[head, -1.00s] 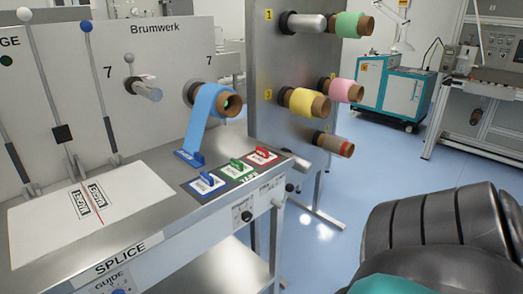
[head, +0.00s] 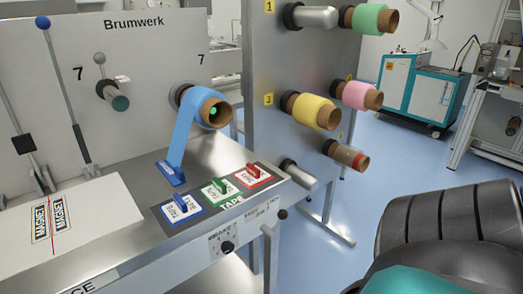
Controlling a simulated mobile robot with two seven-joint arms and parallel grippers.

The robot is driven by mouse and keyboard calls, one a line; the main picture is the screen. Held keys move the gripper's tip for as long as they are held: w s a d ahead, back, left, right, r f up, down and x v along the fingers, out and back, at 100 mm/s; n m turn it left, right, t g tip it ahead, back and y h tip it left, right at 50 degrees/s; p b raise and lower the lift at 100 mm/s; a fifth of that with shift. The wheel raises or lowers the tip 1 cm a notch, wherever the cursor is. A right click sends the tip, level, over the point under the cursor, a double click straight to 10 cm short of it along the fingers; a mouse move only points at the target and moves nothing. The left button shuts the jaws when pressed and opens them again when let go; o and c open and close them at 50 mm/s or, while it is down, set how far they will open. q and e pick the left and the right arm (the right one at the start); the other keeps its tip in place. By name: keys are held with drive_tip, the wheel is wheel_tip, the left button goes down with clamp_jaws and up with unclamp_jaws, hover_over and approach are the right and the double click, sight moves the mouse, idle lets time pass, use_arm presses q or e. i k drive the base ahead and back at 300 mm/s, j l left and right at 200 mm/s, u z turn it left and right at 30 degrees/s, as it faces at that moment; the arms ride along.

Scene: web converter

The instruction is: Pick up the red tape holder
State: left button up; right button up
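The red tape holder (head: 255,175) is a small red block with a raised handle and a white label. It sits at the right end of a row on the dark tape panel (head: 238,209), at the machine table's right side. The green tape holder (head: 220,189) and the blue tape holder (head: 182,207) stand to its left in the same row. Neither gripper shows in the head view. A dark ribbed part of my own arm fills the lower right corner, apart from the holders.
A blue web roll (head: 214,112) hangs behind the holders, its strip ending at a blue clamp (head: 170,173). Yellow (head: 314,111), pink (head: 361,95) and green (head: 375,19) rolls project from the upright steel panel. Open floor lies to the right.

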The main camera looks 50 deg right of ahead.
sight(253, 177)
drive_tip(key=l, duration=1.3)
